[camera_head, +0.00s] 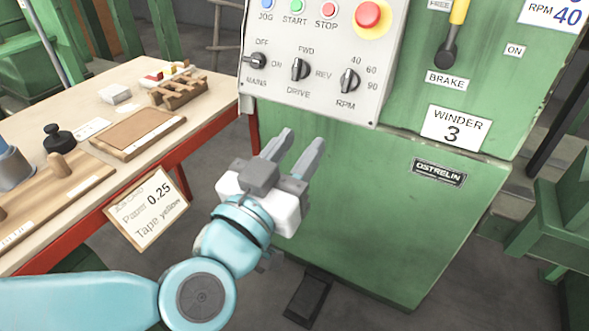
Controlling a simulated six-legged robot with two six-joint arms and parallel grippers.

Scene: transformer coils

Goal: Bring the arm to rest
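My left arm comes in from the lower left in blue. Its gripper (290,152) points up and away, with its two grey fingers apart and nothing between them. It is in front of the green winder cabinet (385,190), below the grey control panel (318,103), and appears clear of the knobs. My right gripper is not in view.
The panel has a MAINS knob (258,60), a DRIVE knob (299,69), an RPM knob (348,80) and a red stop button (367,14). A bench (215,88) with wooden trays stands left. A pedal (308,296) lies on the floor.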

